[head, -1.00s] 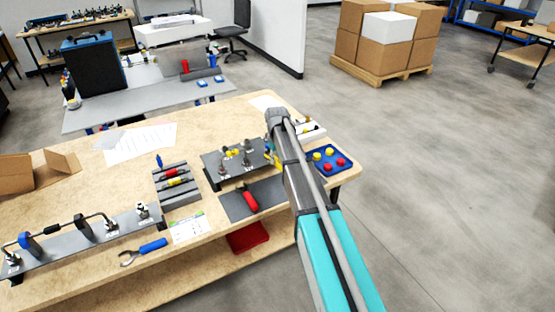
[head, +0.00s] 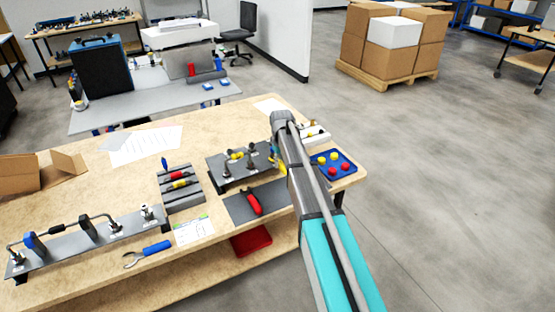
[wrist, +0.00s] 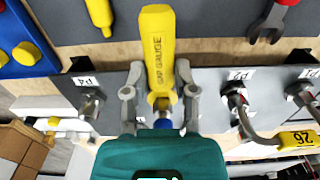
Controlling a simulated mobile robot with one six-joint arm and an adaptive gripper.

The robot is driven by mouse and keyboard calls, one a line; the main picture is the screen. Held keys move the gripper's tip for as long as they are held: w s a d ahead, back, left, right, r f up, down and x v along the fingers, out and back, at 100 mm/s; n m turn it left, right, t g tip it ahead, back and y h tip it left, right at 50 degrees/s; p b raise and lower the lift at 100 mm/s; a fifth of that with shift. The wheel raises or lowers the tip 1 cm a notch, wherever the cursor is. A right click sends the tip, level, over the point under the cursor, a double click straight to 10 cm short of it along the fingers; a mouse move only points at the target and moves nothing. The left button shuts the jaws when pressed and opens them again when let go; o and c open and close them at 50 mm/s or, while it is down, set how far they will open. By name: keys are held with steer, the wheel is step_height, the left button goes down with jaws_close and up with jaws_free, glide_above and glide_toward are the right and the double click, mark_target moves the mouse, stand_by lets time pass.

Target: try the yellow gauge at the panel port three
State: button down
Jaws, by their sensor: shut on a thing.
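In the wrist view a yellow gauge (wrist: 158,50) marked GAP GAUGE is held between the two fingers of my gripper (wrist: 160,95). Its lower end is over the grey panel (wrist: 212,80), beside the fitting labelled P4 (wrist: 90,102). I cannot tell whether it touches a port; the port beneath is hidden by the gauge and gripper. In the head view the panel (head: 222,182) is on the bench, and my arm hides most of the gripper and gauge.
Right of my arm is a blue tray (head: 348,160) with yellow and red caps. A red-handled tool (head: 253,202) lies on a dark mat in front of the panel. A bent tube with a yellow tag (wrist: 297,140) is close on the panel's right in the wrist view. A grey rack (head: 180,195) stands left.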

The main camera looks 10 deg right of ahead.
steer(key=shift+s, duration=0.1)
steer(key=shift+s+d+r, duration=0.1)
steer(key=shift+s+d, duration=0.15)
steer(key=shift+s, duration=0.5)
steer(key=shift+s+d, duration=0.3)
steer(key=shift+s, duration=0.5)
steer(key=shift+s+d+r, duration=0.1)
steer(key=shift+s+d, duration=0.15)
steer(key=shift+s, duration=0.5)
step_height(320, 180, up, 10)
steer(key=p, duration=1)
steer(key=shift+f, duration=0.15)
